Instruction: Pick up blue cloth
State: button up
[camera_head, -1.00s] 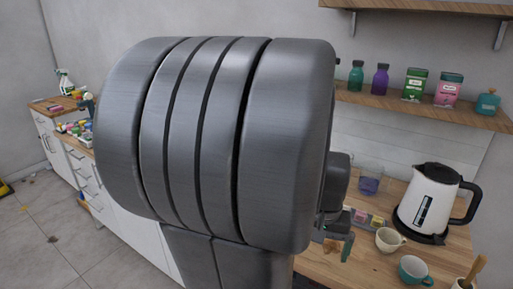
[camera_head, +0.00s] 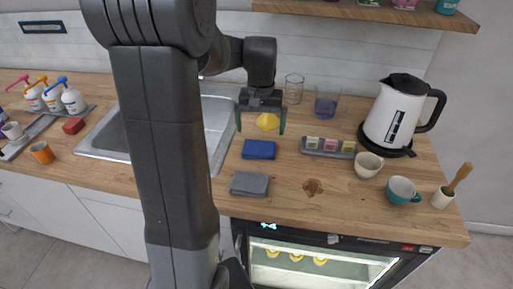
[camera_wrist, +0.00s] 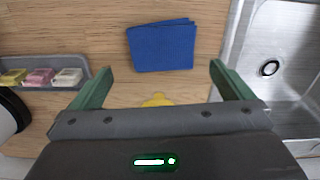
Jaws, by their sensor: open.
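The blue cloth (camera_head: 258,149) lies folded flat on the wooden counter, right of the sink. It also shows whole in the wrist view (camera_wrist: 161,46), beyond the fingertips and between their lines. My gripper (camera_head: 260,131) is open, with its green fingers pointing down, slightly behind the cloth as seen from the head. In the wrist view my gripper (camera_wrist: 161,68) has its fingers spread wider than the cloth, with nothing held. A yellow object (camera_head: 267,121) shows between the fingers and is partly hidden by the gripper body in the wrist view.
A grey folded cloth (camera_head: 250,184) lies in front of the blue one. The sink (camera_head: 110,137) is left. A small tray (camera_head: 328,153), kettle (camera_head: 394,115) and cups stand right. Glasses (camera_head: 294,88) stand behind. A brown stain (camera_head: 313,187) marks the counter.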

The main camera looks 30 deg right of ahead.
aim_at(259, 146)
notch_tip(259, 146, down, 8)
jog(key=shift+w+a+r+p, duration=0.1)
jog(key=shift+w+p, duration=0.05)
jog(key=shift+p, duration=0.15)
jog(key=c, duration=0.7)
